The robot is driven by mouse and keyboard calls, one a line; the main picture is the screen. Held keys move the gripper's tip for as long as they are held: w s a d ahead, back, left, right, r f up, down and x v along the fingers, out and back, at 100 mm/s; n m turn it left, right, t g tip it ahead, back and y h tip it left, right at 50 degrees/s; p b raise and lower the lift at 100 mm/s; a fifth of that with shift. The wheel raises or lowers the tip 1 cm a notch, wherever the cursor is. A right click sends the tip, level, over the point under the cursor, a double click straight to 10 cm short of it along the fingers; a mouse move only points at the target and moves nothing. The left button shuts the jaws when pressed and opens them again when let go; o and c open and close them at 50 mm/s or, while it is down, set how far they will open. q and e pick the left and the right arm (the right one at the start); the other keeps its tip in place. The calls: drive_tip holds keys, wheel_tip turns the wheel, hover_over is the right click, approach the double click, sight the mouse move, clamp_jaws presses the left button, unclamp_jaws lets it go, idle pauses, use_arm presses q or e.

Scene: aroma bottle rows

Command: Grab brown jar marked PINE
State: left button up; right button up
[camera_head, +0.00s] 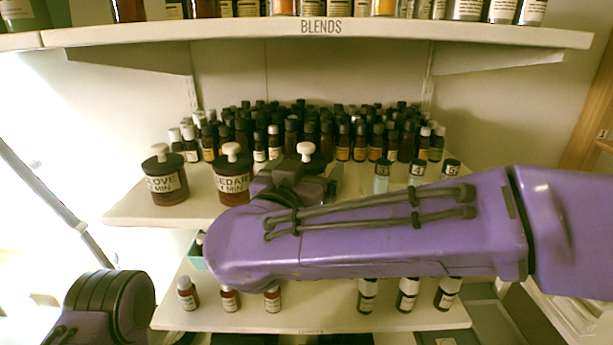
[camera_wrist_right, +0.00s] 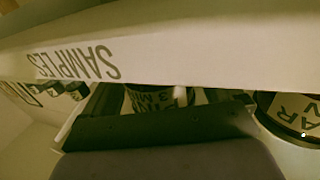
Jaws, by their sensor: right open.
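On the middle shelf, a brown jar with a white knob (camera_head: 306,149) stands behind my right gripper, which hides most of its body. In the right wrist view, a jar label with upside-down letters that look like PIN (camera_wrist_right: 158,97) shows in part between the dark gripper parts. My right gripper (camera_head: 297,182) is open at the front of this jar; whether it touches the jar cannot be told. The CEDAR jar (camera_head: 232,178) stands just left of it, and the CLOVE jar (camera_head: 165,181) is further left. My left gripper is out of view; only part of that arm shows.
Several small dark bottles (camera_head: 290,135) crowd the back of the middle shelf (camera_head: 130,210). Small pale bottles (camera_head: 382,177) with numbered caps stand right. The BLENDS shelf (camera_head: 400,32) hangs above. Below, a lower shelf (camera_head: 320,318) holds small bottles. The SAMPLES shelf edge (camera_wrist_right: 150,50) crosses the wrist view.

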drive_tip(key=shift+s, duration=0.15)
drive_tip(key=shift+c, duration=1.2)
drive_tip(key=shift+a, duration=0.1)
clamp_jaws()
drive_tip(key=shift+r, duration=0.1)
